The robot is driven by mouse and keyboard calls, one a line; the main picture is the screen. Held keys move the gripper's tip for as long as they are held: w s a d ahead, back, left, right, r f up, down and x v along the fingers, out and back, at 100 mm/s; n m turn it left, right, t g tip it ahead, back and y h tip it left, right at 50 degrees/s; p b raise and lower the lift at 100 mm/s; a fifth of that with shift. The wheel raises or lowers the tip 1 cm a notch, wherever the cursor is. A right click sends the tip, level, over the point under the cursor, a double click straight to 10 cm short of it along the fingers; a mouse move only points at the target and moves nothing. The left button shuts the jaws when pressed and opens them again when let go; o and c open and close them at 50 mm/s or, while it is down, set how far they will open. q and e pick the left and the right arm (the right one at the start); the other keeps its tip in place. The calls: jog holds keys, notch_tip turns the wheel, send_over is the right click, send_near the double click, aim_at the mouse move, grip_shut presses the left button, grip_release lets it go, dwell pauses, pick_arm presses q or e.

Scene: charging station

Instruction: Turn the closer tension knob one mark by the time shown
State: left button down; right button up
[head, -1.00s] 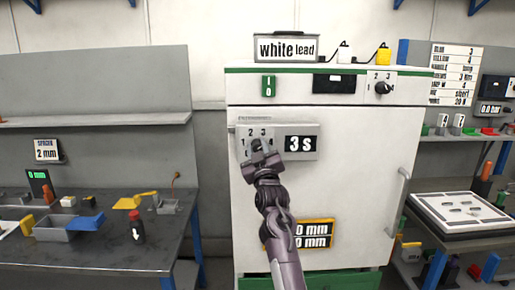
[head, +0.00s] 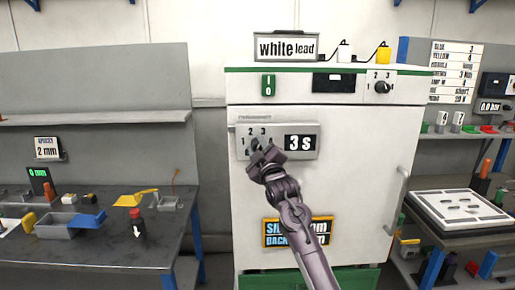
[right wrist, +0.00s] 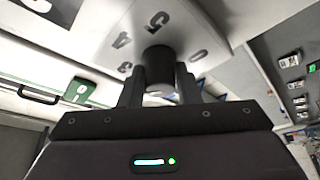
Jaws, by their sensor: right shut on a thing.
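The closer unit (head: 305,128) is a grey box on the front of the white cabinet, with a dark display (head: 300,143) reading "3 s". Its dial has numbers around a dark knob, mostly hidden by my gripper in the head view. My right gripper (head: 257,152) is at this dial. In the right wrist view the dark round knob (right wrist: 158,62) sits between the two fingers of my right gripper (right wrist: 161,88), which are shut on it. Numbers such as 5, 4 and 0 show around it there. The knob's pointer mark cannot be made out. My left gripper is not in view.
The white cabinet (head: 345,195) has another knob (head: 382,87) at its upper right and a door handle (head: 399,196). A bench (head: 90,250) with trays is at left, and a shelf unit with a white tray (head: 460,209) at right.

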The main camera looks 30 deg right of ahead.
jog(key=shift+f, duration=0.1)
jog(key=o, duration=1)
jog(key=shift+s+a, duration=0.1)
jog(key=shift+s, duration=0.05)
jog(key=b+v, duration=0.3)
jog(key=v, duration=0.4)
jog(key=shift+s+a, duration=0.1)
jog(key=shift+s, duration=0.1)
jog(key=shift+f, duration=0.1)
